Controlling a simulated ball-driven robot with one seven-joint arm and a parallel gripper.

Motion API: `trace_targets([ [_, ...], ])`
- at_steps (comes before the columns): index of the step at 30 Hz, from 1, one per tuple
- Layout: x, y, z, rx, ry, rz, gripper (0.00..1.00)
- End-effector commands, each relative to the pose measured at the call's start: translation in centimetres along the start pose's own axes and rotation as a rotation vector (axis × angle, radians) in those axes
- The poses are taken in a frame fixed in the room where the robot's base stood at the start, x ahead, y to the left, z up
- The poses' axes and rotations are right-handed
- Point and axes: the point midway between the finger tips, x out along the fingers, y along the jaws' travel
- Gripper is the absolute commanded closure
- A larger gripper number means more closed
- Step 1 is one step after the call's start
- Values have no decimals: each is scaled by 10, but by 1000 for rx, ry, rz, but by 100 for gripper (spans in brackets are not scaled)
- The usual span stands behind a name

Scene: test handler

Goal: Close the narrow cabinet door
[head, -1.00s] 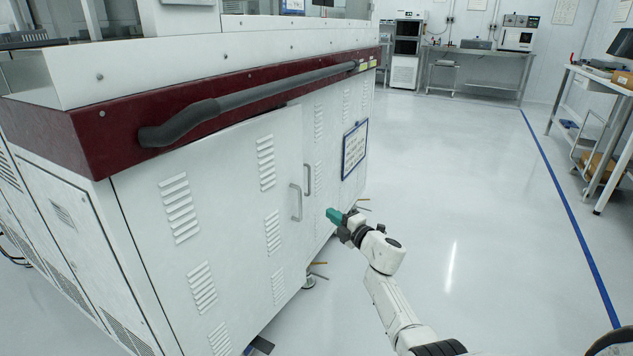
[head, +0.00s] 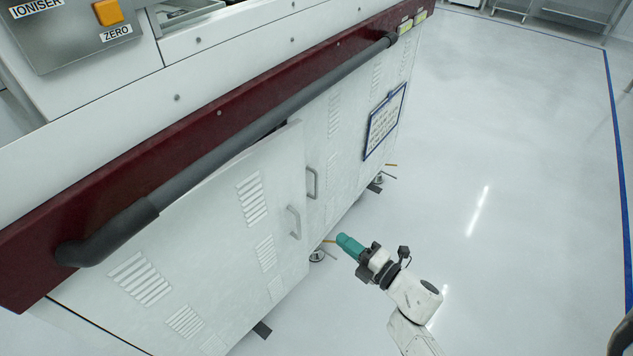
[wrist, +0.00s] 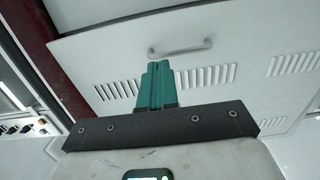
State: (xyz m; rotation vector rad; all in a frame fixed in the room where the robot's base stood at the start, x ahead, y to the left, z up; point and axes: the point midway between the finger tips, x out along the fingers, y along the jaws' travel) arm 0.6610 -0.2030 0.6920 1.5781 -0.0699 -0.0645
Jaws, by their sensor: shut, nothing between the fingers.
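A white louvred cabinet door (head: 215,235) with a grey bar handle (head: 294,222) stands slightly ajar. Its free right edge sticks out from the cabinet front, and a dark gap shows at its top. To its right is another white panel (head: 335,150) with its own handle (head: 313,183), looking flush. My gripper (head: 343,240) has teal fingers and is shut and empty. It is in front of the cabinet, to the right of the ajar door's edge, apart from it. In the wrist view its fingers (wrist: 157,66) point toward a louvred panel (wrist: 230,50) with a bar handle (wrist: 181,48).
A thick grey rail (head: 240,130) runs along the dark red band (head: 215,118) above the doors. A blue-framed sheet (head: 385,122) hangs on the cabinet front. Levelling feet (head: 317,256) stick out below. The pale floor (head: 500,200) to the right is open.

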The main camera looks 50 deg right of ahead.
Motion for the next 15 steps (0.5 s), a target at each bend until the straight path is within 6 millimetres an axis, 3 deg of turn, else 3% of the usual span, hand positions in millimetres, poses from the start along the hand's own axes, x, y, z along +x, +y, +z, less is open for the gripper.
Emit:
trace_targets([
  [5, -2, 4, -4, -8, 9, -2, 100],
  [15, 55, 4, -3, -8, 8, 0, 100],
])
